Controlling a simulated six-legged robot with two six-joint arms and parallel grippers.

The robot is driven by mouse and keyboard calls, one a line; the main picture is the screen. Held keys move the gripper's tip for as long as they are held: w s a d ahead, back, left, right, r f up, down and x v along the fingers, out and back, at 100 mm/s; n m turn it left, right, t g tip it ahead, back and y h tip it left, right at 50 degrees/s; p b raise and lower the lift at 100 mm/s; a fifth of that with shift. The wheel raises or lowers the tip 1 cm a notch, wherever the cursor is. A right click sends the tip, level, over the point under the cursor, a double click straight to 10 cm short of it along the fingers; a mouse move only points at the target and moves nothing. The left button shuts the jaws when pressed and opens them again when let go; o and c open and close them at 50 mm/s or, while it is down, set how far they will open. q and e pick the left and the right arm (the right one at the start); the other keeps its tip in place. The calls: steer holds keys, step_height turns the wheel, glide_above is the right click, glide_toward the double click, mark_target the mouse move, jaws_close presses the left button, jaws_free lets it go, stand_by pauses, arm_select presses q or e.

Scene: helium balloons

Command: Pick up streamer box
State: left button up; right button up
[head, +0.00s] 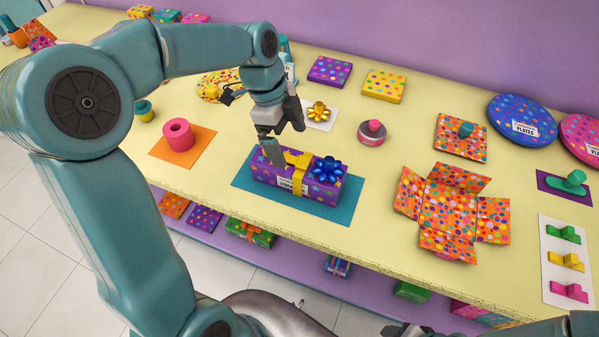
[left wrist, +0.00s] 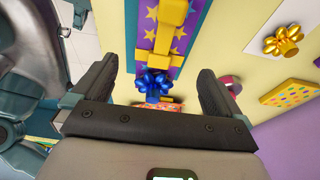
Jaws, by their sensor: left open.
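The streamer box (head: 318,193) is purple with coloured stars, a yellow ribbon, a white label and a blue bow (head: 327,170). It lies on a teal mat (head: 341,213) on the yellow table. My left gripper (head: 284,140) is open just above the box's left, far side, with one finger in front of part of the box. In the left wrist view, the box (left wrist: 150,32) with its yellow ribbon shows beyond the open fingers (left wrist: 158,88), and the blue bow appears between them. Contact cannot be told. Dark tips at the bottom edge look like my right gripper (head: 408,330).
A pink roll (head: 178,134) on an orange mat stands left of the box. A gold bow (head: 319,111) on a white card lies behind it. A round tin (head: 371,133) and an open dotted box (head: 455,205) are to the right. Table space before the open box is clear.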

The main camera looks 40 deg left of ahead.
mark_target(296, 160)
arm_select(q)
steer(key=x, duration=0.5)
steer(key=shift+w+f, duration=0.15)
steer(key=shift+f, duration=0.25)
steer(key=shift+d+f, duration=0.1)
steer(key=shift+f, duration=0.1)
steer(key=p+x, duration=0.1)
steer(key=x, duration=0.4)
steer(key=shift+r, duration=0.1)
steer(key=c, duration=1.4)
steer(key=shift+r, duration=0.1)
